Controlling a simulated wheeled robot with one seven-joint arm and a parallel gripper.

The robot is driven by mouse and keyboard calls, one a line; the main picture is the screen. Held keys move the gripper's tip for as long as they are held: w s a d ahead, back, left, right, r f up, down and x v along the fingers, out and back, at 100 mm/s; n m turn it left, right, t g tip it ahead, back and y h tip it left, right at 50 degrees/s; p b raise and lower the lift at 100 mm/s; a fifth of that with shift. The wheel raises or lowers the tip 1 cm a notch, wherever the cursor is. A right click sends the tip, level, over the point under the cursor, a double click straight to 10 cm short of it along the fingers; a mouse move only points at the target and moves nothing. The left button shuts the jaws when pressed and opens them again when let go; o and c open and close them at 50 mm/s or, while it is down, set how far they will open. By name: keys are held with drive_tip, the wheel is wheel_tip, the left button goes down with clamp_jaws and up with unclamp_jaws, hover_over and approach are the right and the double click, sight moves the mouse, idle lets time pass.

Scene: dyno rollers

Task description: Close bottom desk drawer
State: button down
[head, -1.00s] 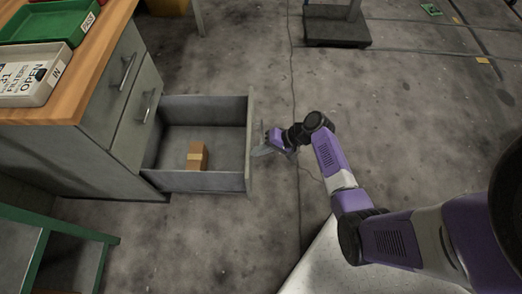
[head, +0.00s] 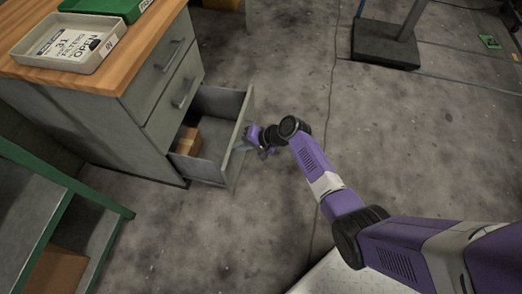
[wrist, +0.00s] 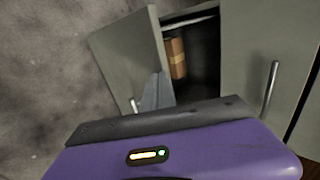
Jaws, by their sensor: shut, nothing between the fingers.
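The bottom desk drawer (head: 232,140) is partly open, pulled out from the grey desk (head: 140,110). A small brown box (head: 188,141) lies inside it, and it also shows in the wrist view (wrist: 176,58). My gripper (head: 246,146) is shut and empty at the outer side of the drawer front, close to or touching it; the exact contact is hidden. In the wrist view the drawer front (wrist: 132,55) stands beyond my gripper's tip (wrist: 154,92), with the dark drawer opening to its right.
Two drawers above have bar handles and are closed. Trays (head: 70,42) sit on the wooden desktop (head: 130,75). A green-framed shelf (head: 70,185) stands at lower left. A dark stand base (head: 385,45) is at upper right.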

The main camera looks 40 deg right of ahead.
drive_tip(key=w+a+b, duration=0.5)
drive_tip(key=w+a, duration=0.5)
drive_tip(key=w, duration=0.3)
drive_tip(key=shift+w+a+b, duration=0.4)
